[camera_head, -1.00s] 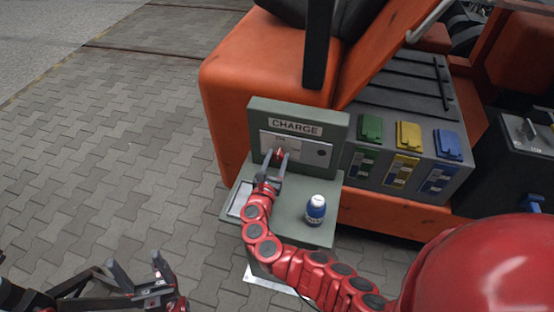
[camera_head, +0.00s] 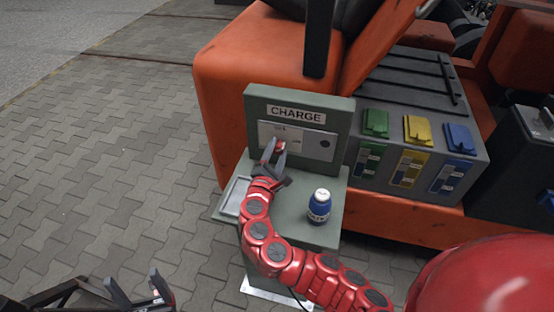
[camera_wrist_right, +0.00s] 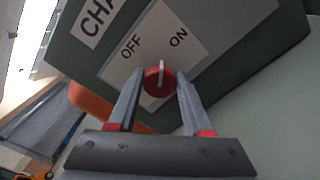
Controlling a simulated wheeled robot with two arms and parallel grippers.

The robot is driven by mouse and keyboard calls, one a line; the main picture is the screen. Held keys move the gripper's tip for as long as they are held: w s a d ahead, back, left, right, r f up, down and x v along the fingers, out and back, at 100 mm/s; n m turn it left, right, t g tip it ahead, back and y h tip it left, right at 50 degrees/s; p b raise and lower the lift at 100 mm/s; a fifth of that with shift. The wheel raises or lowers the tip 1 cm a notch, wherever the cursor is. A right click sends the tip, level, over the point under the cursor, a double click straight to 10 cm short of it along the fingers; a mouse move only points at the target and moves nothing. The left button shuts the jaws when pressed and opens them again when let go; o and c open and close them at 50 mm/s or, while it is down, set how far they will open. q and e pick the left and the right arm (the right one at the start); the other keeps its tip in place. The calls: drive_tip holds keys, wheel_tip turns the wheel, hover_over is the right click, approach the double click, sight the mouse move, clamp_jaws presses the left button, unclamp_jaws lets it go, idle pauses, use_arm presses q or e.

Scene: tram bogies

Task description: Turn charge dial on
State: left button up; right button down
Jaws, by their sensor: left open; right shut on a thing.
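The green-grey charge box (camera_head: 299,110) carries a "CHARGE" label and a light plate (camera_head: 308,141). The red charge dial (camera_head: 280,147) is on that plate. In the right wrist view the dial (camera_wrist_right: 152,82) has a white pointer, which lies between the words "OFF" (camera_wrist_right: 131,46) and "ON" (camera_wrist_right: 178,37). My right gripper (camera_head: 275,153) is at the dial and shut on it, one finger on each side; its fingers (camera_wrist_right: 160,82) also show in the wrist view. My left gripper (camera_head: 137,288) is open and empty at the lower left, above the paving.
A shallow tray (camera_head: 232,196) lies at the shelf's left. An orange vehicle (camera_head: 245,80) stands behind. Green, yellow and blue latches (camera_head: 417,130) are to the right.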

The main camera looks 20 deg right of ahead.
drive_tip(key=m+b, duration=0.1)
drive_tip(key=b, duration=0.1)
drive_tip(key=m+b, duration=0.4)
drive_tip(key=shift+f, duration=0.35)
drive_tip(key=shift+r+m+b, duration=0.15)
drive_tip(key=shift+m+b, duration=1)
drive_tip(key=shift+m, duration=0.15)
drive_tip(key=shift+c, duration=1.7)
unclamp_jaws()
drive_tip(key=p+v, duration=0.1)
drive_tip(key=v, duration=1.5)
drive_tip(key=shift+s+a+r, duration=0.1)
drive_tip(key=shift+s+a, duration=0.1)
drive_tip(key=shift+a, duration=0.05)
drive_tip(key=shift+s+a, duration=0.15)
drive_tip(key=shift+s, duration=0.25)
